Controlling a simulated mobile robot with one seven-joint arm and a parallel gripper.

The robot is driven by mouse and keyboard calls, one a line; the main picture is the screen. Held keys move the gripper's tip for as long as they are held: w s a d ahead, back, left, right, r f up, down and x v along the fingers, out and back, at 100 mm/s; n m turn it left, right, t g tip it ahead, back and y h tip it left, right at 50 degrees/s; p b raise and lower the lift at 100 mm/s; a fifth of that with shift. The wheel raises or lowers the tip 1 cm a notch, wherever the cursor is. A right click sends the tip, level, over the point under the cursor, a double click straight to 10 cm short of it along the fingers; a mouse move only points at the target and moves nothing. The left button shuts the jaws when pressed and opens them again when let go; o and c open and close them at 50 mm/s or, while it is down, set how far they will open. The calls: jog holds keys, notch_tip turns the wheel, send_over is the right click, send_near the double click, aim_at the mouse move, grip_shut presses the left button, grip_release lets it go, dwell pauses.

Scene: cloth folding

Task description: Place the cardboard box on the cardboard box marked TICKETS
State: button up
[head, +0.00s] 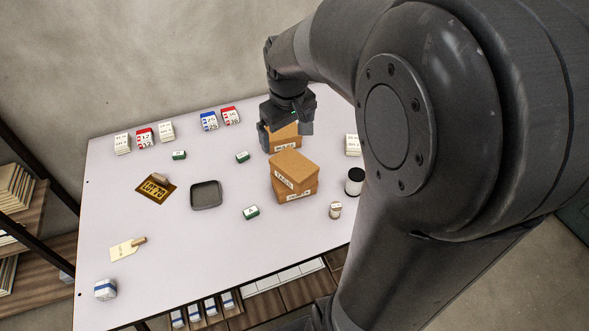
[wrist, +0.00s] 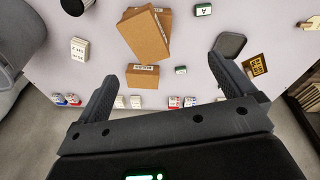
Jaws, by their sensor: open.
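Three cardboard boxes are on the table. Two are stacked near the middle: the upper box (head: 294,166) lies flat but turned on the lower box (head: 300,194). I cannot read for sure which label says TICKETS. A single cardboard box (head: 284,142) stands behind the stack, partly hidden by my gripper (head: 285,130). In the wrist view this single box (wrist: 142,80) shows its label, and the stack's top box (wrist: 144,36) lies beyond it. My gripper (wrist: 162,68) is open above the single box, with nothing held between the fingers.
A grey tray (head: 206,195), a brass stencil plate (head: 155,188) and small green boxes (head: 251,212) lie left of the stack. A dark-lidded jar (head: 354,182) and a small jar (head: 336,210) stand to its right. Red and blue packs (head: 209,121) line the back edge.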

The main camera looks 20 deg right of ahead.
jog(key=s+a+r+m+t, duration=0.1)
jog(key=s+a+r, duration=0.1)
jog(key=s, duration=0.6)
jog(key=s+a+r+m+t, duration=0.1)
jog(key=s+a+r+t, duration=0.1)
jog(key=s, duration=0.7)
notch_tip(320, 180, up, 2)
jog(key=shift+a+r+m+t, duration=0.1)
jog(key=shift+a+m+t, duration=0.25)
jog(key=shift+a, duration=0.3)
